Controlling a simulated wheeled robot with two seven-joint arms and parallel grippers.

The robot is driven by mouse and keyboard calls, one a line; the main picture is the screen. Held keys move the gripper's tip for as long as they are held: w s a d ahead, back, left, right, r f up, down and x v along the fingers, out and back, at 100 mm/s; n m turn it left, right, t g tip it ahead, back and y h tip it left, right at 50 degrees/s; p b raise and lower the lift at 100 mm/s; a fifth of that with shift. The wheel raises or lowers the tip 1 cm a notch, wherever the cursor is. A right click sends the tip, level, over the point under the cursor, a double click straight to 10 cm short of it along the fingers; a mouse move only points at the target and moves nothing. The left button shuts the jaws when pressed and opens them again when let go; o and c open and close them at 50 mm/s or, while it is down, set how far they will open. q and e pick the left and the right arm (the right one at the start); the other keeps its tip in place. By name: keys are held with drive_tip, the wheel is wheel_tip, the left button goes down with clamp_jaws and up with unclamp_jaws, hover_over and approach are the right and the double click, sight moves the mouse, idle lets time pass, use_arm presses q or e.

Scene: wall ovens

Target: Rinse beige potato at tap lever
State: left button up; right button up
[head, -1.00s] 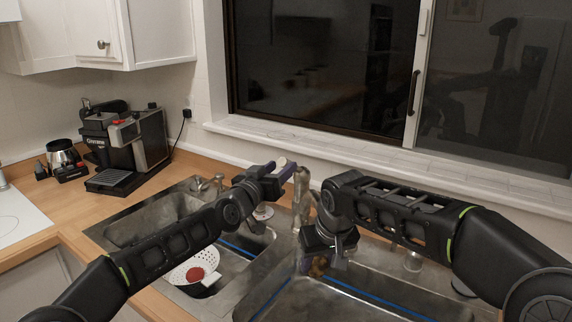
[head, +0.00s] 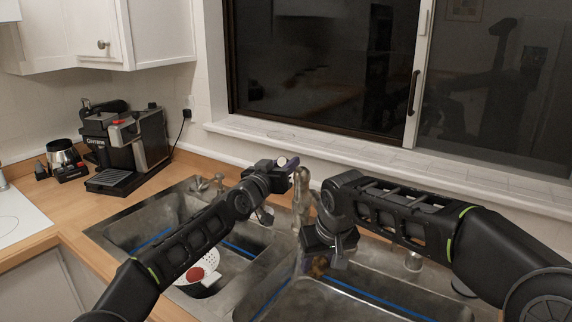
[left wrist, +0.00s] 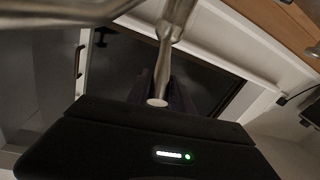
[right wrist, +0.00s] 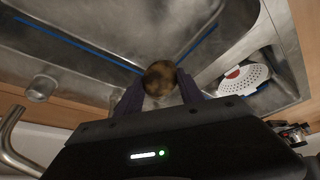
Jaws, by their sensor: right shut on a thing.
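The beige potato (right wrist: 160,78) shows brownish and patchy in the right wrist view, held between the fingertips of my right gripper (right wrist: 160,92). In the head view the potato (head: 318,267) is partly hidden below that gripper, over the right basin beside the metal tap (head: 301,197). My left gripper (head: 291,165) is up at the top of the tap, left of the spout. In the left wrist view a metal lever with a round end (left wrist: 157,101) runs down between its dark fingers. I cannot tell whether they touch it. I see no clear water stream.
Blue strips run along the basins. A coffee machine (head: 131,146) stands on the counter at left. The window ledge (head: 340,150) runs behind the tap.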

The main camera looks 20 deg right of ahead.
use_arm(q)
clamp_jaws()
idle(1.0)
